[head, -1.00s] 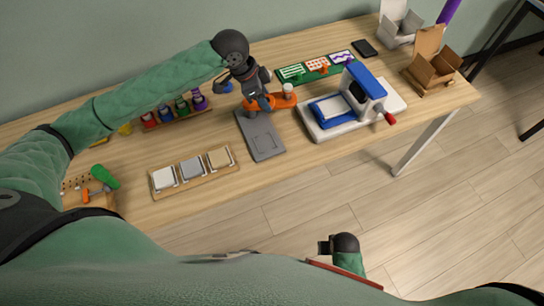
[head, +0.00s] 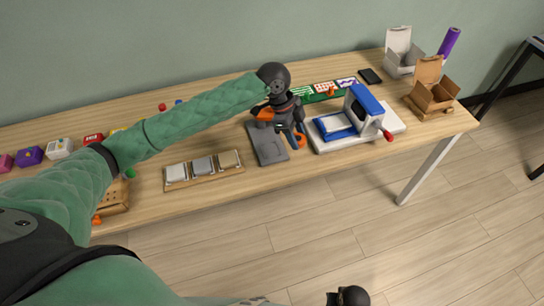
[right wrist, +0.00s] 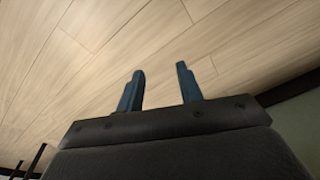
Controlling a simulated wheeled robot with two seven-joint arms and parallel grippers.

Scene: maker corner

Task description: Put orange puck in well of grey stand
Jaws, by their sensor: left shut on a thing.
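My left gripper (head: 294,136) is shut on an orange piece, seemingly the orange puck (head: 300,142), which shows small and partly hidden at the fingertips. It is at the right edge of a flat grey piece, seemingly the grey stand (head: 268,152), which lies on the table with a recessed outline on top. I cannot tell whether the puck touches it. Another orange part (head: 264,114) shows behind the gripper, mostly covered. In the right wrist view my right gripper (right wrist: 160,86) is open and empty, with floor beyond it.
A white and blue machine with a red knob (head: 388,135) stands close to the right. A wooden tray (head: 205,178) with white, grey and tan squares lies to the left. Green cards (head: 318,96), a black phone (head: 370,76) and an open cardboard box (head: 432,97) lie beyond.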

